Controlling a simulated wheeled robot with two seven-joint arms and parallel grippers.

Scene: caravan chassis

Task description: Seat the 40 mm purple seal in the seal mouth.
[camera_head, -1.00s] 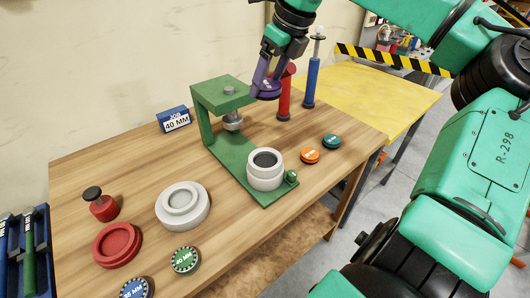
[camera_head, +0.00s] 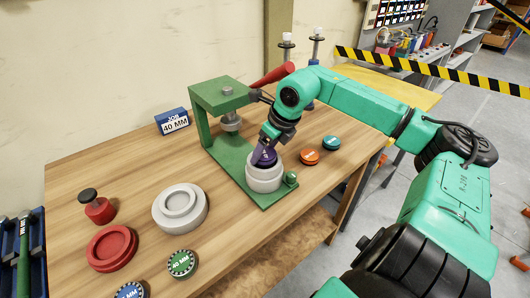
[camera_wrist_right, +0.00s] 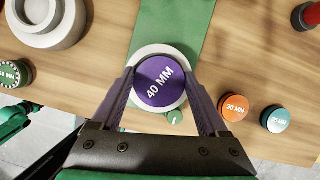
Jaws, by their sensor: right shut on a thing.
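The purple 40 mm seal (camera_wrist_right: 160,82) lies flat between the jaws of my right gripper (camera_wrist_right: 160,77), label facing the wrist camera. In the head view my right gripper (camera_head: 264,157) points down over the white ring-shaped seal mouth (camera_head: 264,181), with the purple seal (camera_head: 267,157) at its top. The white rim of the mouth (camera_wrist_right: 135,57) shows around the seal in the wrist view. The seal is over the opening; I cannot tell how deep it sits. The jaws are shut on the seal. My left gripper is not in view.
The green press (camera_head: 218,88) has its ram beside the mouth and a red lever handle (camera_head: 272,74) near my arm. Orange (camera_head: 309,157) and teal (camera_head: 332,143) discs lie to the right. White (camera_head: 180,207) and red (camera_head: 112,247) round parts and a green disc (camera_head: 181,263) lie left.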

